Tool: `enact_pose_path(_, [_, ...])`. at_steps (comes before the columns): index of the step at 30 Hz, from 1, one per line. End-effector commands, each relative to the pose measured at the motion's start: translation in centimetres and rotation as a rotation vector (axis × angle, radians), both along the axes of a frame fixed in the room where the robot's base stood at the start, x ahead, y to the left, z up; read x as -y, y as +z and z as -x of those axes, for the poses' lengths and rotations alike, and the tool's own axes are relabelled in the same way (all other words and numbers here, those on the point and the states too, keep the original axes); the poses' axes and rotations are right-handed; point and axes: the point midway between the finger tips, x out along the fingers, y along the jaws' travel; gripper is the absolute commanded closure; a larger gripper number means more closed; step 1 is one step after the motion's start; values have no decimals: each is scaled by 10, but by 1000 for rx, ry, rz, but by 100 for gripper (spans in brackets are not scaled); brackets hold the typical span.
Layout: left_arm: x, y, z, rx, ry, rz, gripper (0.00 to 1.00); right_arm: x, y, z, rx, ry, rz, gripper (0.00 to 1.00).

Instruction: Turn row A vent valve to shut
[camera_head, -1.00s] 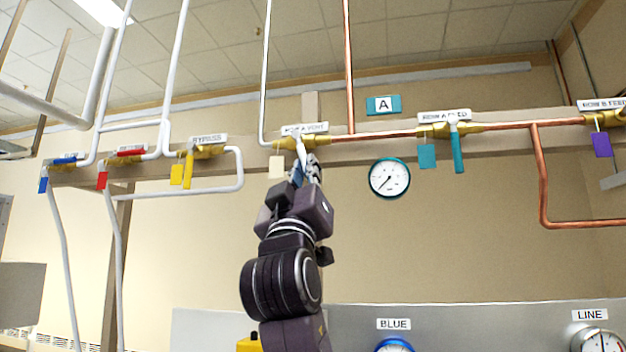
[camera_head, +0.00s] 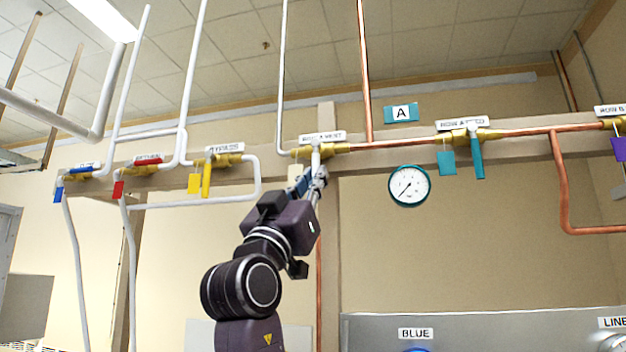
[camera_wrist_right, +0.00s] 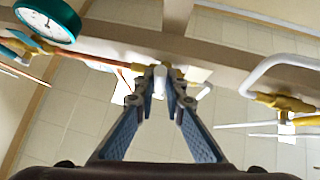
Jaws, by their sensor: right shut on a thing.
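The row A vent valve (camera_head: 335,148) is a brass body on the copper line under a white label (camera_head: 322,137), with a white lever (camera_head: 316,158) hanging down from it. My right gripper (camera_head: 316,178) reaches up from below and is shut on the lever. In the right wrist view the white lever (camera_wrist_right: 159,80) stands between the two fingertips of my right gripper (camera_wrist_right: 160,92). The fingers hide the lever's lower end. A cream tag (camera_head: 295,171) hangs just left of the lever. My left gripper is not in view.
A round gauge (camera_head: 409,186) and the row A feed valve's teal lever (camera_head: 478,158) are to the right. The bypass valve's yellow lever (camera_head: 206,180) is to the left. White and copper pipes run above. A grey panel (camera_head: 500,325) stands below right.

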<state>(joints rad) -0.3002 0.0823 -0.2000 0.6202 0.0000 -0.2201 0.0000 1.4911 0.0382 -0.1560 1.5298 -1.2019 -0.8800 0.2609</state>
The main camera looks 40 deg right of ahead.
Motion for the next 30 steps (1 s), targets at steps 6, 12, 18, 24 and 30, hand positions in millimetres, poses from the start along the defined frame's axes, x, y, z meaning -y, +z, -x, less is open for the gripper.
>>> enact_pose_path(6, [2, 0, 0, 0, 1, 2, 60, 0, 0, -1, -1, 1, -2, 79])
enact_pose_path(12, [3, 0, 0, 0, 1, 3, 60, 0, 0, 0, 0, 1, 0, 72])
enact_pose_path(18, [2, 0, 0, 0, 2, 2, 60, -2, -2, 1, 0, 1, 0, 72])
enact_pose_path(24, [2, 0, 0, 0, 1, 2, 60, -22, -24, 10, -2, 4, 1, 72])
enact_pose_path(30, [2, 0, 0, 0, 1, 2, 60, -49, -55, 24, -3, 5, -1, 72])
